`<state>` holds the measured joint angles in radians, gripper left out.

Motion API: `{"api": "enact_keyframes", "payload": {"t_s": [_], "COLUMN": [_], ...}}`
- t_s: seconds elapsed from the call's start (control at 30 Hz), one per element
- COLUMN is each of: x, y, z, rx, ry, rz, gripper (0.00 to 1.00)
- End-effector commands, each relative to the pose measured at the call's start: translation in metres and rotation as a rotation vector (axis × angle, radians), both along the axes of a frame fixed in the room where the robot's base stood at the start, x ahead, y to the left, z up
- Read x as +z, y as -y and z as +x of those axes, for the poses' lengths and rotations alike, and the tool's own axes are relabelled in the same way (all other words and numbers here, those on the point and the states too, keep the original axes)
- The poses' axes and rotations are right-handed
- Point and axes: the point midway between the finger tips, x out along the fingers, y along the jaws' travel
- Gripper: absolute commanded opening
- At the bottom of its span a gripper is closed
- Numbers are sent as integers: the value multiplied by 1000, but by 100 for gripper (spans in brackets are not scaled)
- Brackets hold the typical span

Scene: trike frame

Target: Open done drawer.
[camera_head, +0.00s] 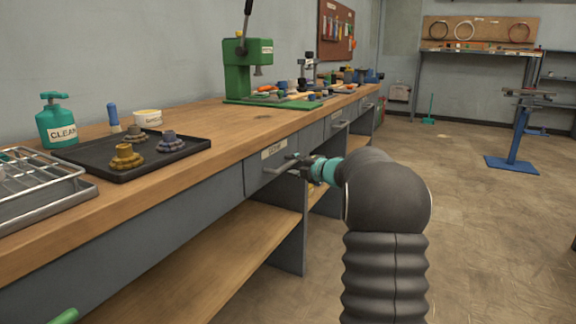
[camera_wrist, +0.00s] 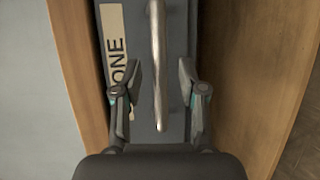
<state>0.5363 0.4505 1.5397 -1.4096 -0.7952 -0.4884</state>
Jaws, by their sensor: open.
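The done drawer (camera_head: 264,166) is a grey front under the wooden bench top, with a cream label. The label (camera_wrist: 116,50) reads "ONE" in the wrist view, its first letter hidden by my gripper. The drawer looks shut. Its metal bar handle (camera_wrist: 157,60) runs lengthwise between my fingers in the wrist view. My gripper (camera_wrist: 158,80) is open, one finger on each side of the handle, with gaps visible on both sides. In the head view my gripper (camera_head: 296,165) is at the handle, which it partly covers.
The bench top (camera_head: 200,116) holds a black tray (camera_head: 104,162) with dirty parts, a wire rack (camera_head: 38,190), a teal bottle (camera_head: 57,122) and a green press (camera_head: 240,70). An open lower shelf (camera_head: 215,262) lies below the drawers. Floor to the right is clear up to a blue stand (camera_head: 518,140).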

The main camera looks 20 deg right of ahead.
Motion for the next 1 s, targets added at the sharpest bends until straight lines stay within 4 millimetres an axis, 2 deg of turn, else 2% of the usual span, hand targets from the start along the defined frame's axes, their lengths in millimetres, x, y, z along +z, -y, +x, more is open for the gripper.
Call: {"api": "enact_keyframes", "payload": {"t_s": [0.2, 0.57, 0.73, 1.0], "x": [-3, -4, -4, -4], "y": [-5, -6, -7, -7], "z": [21, 24, 24, 24], "rx": [0, -1, -1, 0], "ry": [0, 1, 0, 0], "rz": [0, 1, 1, 0], "gripper": [41, 41, 1, 0]}}
